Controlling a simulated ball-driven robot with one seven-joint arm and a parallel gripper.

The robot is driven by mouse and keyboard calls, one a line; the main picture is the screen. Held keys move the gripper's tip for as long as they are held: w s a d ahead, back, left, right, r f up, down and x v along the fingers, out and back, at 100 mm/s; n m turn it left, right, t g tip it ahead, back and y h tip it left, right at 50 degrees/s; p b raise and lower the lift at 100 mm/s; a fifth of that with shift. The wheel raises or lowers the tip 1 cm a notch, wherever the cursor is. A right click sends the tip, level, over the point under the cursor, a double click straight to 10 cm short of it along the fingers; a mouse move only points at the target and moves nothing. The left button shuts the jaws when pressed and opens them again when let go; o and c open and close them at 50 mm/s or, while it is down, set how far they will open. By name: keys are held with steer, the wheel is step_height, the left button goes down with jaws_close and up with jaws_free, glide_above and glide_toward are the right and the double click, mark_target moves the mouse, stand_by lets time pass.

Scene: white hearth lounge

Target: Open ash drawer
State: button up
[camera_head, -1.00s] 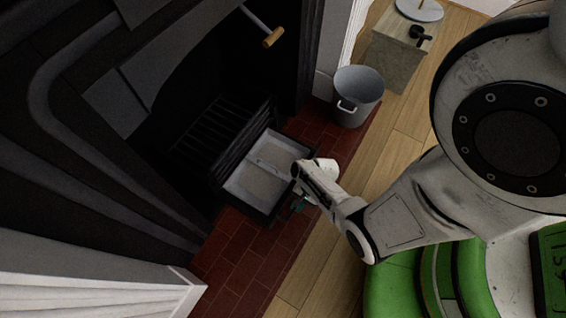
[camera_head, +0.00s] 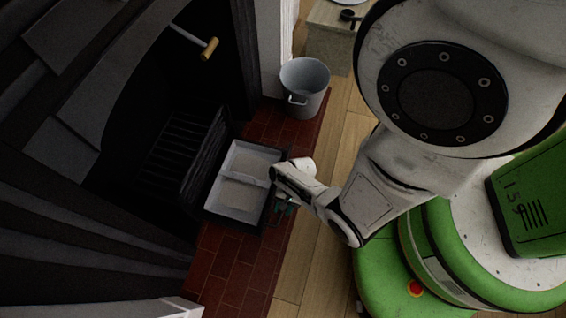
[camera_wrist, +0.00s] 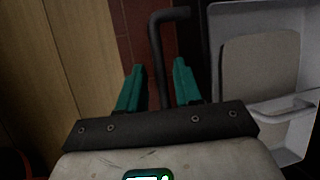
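The ash drawer (camera_head: 212,207) stands pulled out from under the fire grate, over the red brick hearth. A pale grey tray (camera_head: 240,185) with a raised panel shows inside it, and also in the wrist view (camera_wrist: 294,20). The drawer's dark bent bar handle (camera_wrist: 156,60) reaches between my two teal fingers. My gripper (camera_wrist: 158,88) is open around the bar, with a narrow gap visible on each side. In the head view my gripper (camera_head: 284,211) is at the drawer's front, where my wrist partly hides the handle.
A grey metal bucket (camera_head: 305,85) stands on the hearth beyond the drawer. A small wooden box (camera_head: 328,48) with a black item on it is behind. A rod with a wooden grip (camera_head: 209,48) juts from the fireplace. Wooden floor (camera_head: 310,250) lies between hearth and my base.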

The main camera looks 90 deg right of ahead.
steer(key=shift+o, duration=0.3)
steer(key=p+v, duration=0.6)
steer(key=v, duration=0.4)
steer(key=shift+r, duration=0.35)
steer(key=shift+s+d, duration=0.1)
steer(key=shift+d, duration=0.05)
steer(key=w+a+r+n+g+h, duration=0.1)
steer(key=w+a+r+n, duration=0.25)
steer(key=r+n, duration=0.5)
steer(key=w+a+r+n+h, duration=0.25)
steer(key=w+r+n, duration=0.2)
steer(key=r, duration=0.65)
steer(key=w+a+r+n+g+h, duration=0.1)
steer(key=w+a+r+n, duration=0.25)
steer(key=r+n, duration=0.5)
step_height(320, 180, up, 27)
steer(key=m+p, duration=0.1)
steer(key=p, duration=2.5)
steer(key=shift+s+d+f+y, duration=0.1)
steer(key=shift+d+y, duration=0.15)
